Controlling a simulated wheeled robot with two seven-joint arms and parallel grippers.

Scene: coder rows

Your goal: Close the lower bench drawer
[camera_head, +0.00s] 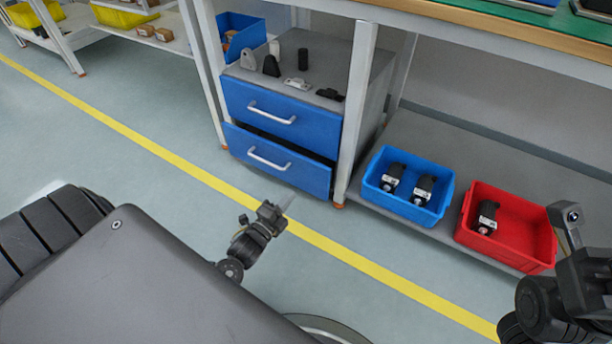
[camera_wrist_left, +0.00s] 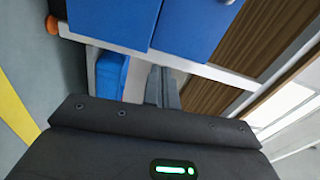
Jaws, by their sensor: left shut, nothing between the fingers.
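The lower bench drawer (camera_head: 275,165) has a blue front and a pale bar handle (camera_head: 269,158). It stands a little way out, with a dark gap above its front. The upper drawer (camera_head: 282,116) above it looks shut. My left gripper (camera_head: 288,201) is shut and empty, in front of and below the lower drawer, apart from it. In the left wrist view its fingers (camera_wrist_left: 162,88) are together, and the lower drawer front (camera_wrist_left: 112,18) shows sideways at the top. My right gripper (camera_head: 565,222) shows partly at the right edge; its jaw state is unclear.
A bench leg (camera_head: 355,100) stands right of the drawers. A blue bin (camera_head: 375,190) and a red bin (camera_head: 540,245), holding dark parts, sit on the low shelf. Small parts lie on the cabinet top (camera_head: 325,60). The floor before the drawers is clear, with a yellow line (camera_head: 180,160).

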